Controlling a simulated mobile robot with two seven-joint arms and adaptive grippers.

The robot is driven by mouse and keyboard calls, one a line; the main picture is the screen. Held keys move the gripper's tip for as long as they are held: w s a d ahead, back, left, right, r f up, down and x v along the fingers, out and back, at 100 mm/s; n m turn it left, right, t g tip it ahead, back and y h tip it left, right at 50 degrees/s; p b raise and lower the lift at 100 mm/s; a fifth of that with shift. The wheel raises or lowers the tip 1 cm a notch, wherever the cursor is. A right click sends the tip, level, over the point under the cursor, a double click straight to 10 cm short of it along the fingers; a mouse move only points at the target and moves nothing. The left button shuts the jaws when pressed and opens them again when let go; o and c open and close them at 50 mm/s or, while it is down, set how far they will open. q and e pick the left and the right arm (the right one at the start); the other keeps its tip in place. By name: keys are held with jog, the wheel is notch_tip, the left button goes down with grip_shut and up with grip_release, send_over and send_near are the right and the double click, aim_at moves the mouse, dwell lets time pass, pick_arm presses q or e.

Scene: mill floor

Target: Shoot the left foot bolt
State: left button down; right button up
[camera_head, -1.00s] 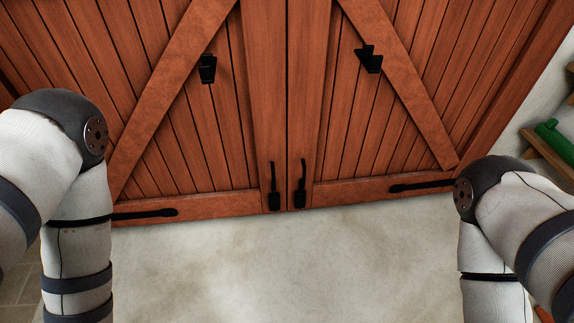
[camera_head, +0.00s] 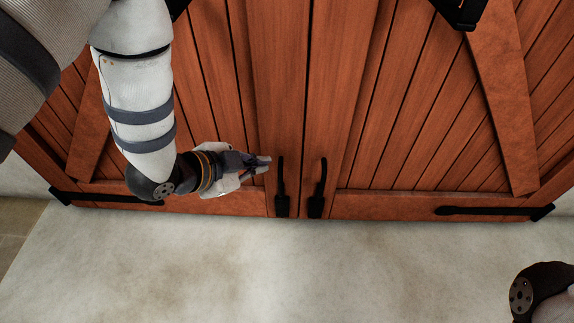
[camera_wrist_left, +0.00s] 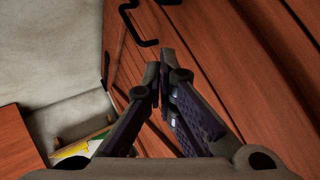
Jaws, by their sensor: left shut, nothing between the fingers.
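The left foot bolt (camera_head: 282,188) is a black upright rod with a wider lower block, at the bottom inner edge of the left wooden door leaf (camera_head: 275,80). My left gripper (camera_head: 268,161) is shut and empty, its tips just left of the bolt's upper rod with a small gap in the picture. I cannot tell the depth between them. In the left wrist view the fingertips (camera_wrist_left: 160,62) are together, and a black bent handle (camera_wrist_left: 138,32) shows beyond them; I cannot tell which bolt it is. My right gripper is out of view.
The matching right foot bolt (camera_head: 318,188) stands close by on the right leaf (camera_head: 400,120). Black strap hinges (camera_head: 490,211) lie along the bottom rails. The pale floor (camera_head: 300,270) before the doors is clear. A shelf with yellow and green items (camera_wrist_left: 80,150) shows in the wrist view.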

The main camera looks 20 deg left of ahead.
pick_arm(q)
jog(key=b, duration=0.6)
send_over(281, 178)
jog(key=s, duration=0.1)
notch_tip(281, 178, down, 10)
jog(key=shift+d, duration=0.25)
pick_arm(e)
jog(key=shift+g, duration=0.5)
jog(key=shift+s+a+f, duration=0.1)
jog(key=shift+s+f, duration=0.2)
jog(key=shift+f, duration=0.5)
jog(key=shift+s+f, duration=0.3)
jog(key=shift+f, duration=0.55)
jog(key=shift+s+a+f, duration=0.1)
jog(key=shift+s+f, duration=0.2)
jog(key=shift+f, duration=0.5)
pick_arm(q)
jog(key=shift+s, duration=0.1)
notch_tip(281, 178, down, 6)
jog(key=shift+r+b, duration=0.25)
jog(key=shift+b, duration=0.1)
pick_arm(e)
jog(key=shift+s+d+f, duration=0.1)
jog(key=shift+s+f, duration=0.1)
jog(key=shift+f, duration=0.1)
pick_arm(q)
jog(key=shift+r, duration=0.1)
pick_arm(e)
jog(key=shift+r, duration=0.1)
